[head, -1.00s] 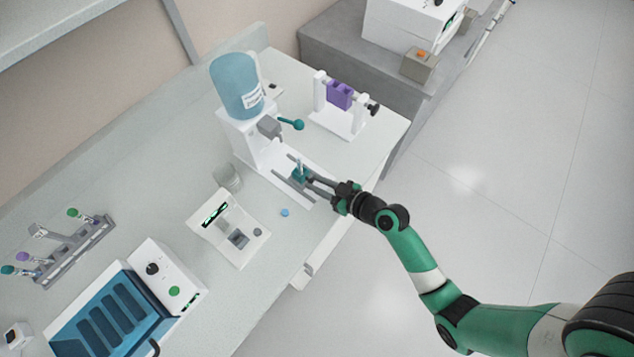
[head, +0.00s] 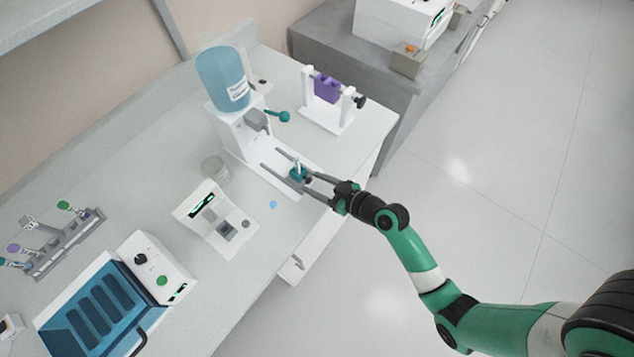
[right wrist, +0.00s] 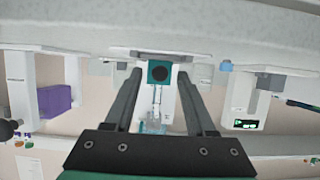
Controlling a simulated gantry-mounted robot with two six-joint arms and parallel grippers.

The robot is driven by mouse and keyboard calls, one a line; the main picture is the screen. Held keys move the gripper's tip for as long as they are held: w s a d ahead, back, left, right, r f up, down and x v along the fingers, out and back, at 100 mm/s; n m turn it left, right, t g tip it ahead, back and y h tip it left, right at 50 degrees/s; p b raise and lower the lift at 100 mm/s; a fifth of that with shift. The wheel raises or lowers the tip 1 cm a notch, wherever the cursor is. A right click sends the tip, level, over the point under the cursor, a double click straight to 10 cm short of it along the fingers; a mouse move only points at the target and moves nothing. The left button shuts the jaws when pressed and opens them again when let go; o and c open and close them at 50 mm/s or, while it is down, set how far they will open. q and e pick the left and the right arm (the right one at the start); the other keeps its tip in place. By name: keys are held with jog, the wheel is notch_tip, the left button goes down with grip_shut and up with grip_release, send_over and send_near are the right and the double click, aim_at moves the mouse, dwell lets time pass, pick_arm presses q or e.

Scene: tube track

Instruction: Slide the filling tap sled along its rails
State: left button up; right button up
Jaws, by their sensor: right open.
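The teal tap sled (head: 298,173) sits on two grey rails (head: 272,171) on the white base of the filling station (head: 242,131). A small tube appears to stand in the sled. In the right wrist view the sled (right wrist: 159,73) shows as a teal block with a dark round knob, between and beyond the finger ends. My right gripper (head: 309,182) is open, its fingers pointing at the sled from the front edge side. I cannot tell whether a finger touches it. My left gripper is not in view.
A blue bottle (head: 222,78) tops the station, with a teal-knobbed lever (head: 284,116) beside it. A white stand with a purple block (head: 327,88) is behind right.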

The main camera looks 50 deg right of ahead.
jog(key=shift+s+r, duration=0.1)
jog(key=shift+s+d+r, duration=0.1)
jog(key=shift+s+r, duration=0.05)
jog(key=shift+s, duration=0.2)
jog(key=p+v, duration=0.1)
jog(key=v, duration=0.9)
jog(key=shift+s, duration=0.35)
